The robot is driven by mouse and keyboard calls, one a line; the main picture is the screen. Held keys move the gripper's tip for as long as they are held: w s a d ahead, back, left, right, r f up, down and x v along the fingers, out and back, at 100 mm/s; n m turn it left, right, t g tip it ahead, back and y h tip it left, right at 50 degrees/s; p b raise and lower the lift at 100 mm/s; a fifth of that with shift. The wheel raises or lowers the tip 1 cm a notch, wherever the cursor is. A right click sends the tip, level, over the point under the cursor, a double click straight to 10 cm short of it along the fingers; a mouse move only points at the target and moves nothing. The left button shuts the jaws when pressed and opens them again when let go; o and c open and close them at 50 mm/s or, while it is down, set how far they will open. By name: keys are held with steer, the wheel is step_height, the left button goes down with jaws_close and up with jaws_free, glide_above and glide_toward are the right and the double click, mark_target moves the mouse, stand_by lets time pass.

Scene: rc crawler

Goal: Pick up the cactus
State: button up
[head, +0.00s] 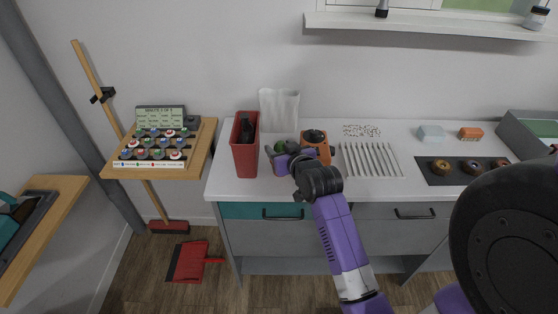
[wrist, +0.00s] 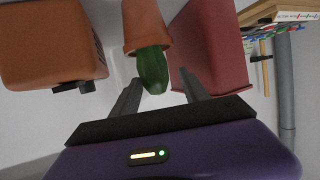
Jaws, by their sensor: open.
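The cactus (wrist: 152,70) is green and rounded, in a terracotta pot (wrist: 146,24). In the wrist view it lies at the top middle, just ahead of my gripper (wrist: 158,88). The gripper is open, with a dark finger on each side of the cactus's line and nothing visibly held. In the head view my gripper (head: 277,154) is low over the counter, and a bit of green cactus (head: 281,146) shows behind it. The pot is mostly hidden there by the gripper.
A red bin (head: 245,160) stands close left of the gripper, and an orange box-like object (head: 316,146) close right. A white vase-like container (head: 279,110) stands behind. A white rack (head: 370,160) and a dark tray with donuts (head: 433,178) lie farther right on the counter.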

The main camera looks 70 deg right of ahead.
steer(key=shift+d+p+x, duration=0.2)
steer(key=shift+p+x, duration=0.15)
steer(key=shift+x, duration=1.8)
steer(key=shift+s, duration=0.15)
jaws_close()
steer(key=shift+r, duration=0.1)
